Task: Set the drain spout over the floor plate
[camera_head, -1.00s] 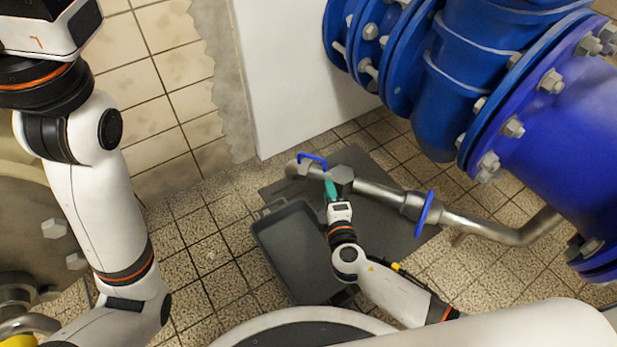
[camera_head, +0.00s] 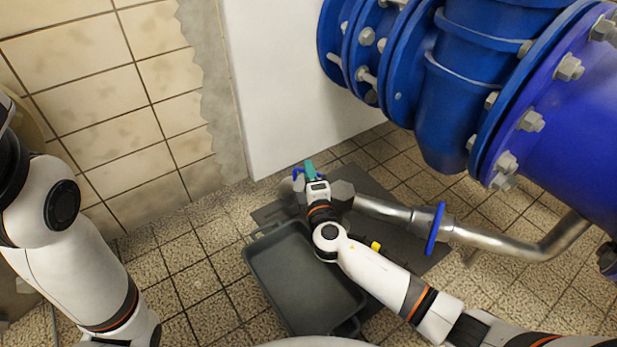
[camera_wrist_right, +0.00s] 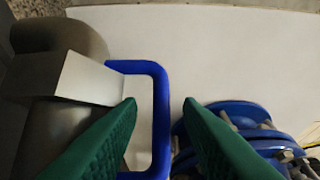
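The drain spout is a metal pipe (camera_head: 385,209) with a hexagonal fitting (camera_head: 342,194) and a blue loop handle (camera_head: 297,174) near its left end. It lies above a dark grey flat floor plate (camera_head: 370,180). My right gripper (camera_head: 309,168) is at the handle and hides part of the spout's end. In the right wrist view its green fingers (camera_wrist_right: 160,110) are apart, with one bar of the blue handle (camera_wrist_right: 163,85) between them. The fingers do not appear to press on the bar. My left arm shows at the left, but its gripper is out of view.
A dark grey tray (camera_head: 262,242) stands on the floor, left of and below the spout. A blue lever (camera_head: 435,228) sits on the pipe. Large blue flanged pipes (camera_head: 450,120) fill the upper right. A white wall panel (camera_head: 285,90) stands behind. Tiled floor at lower left is free.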

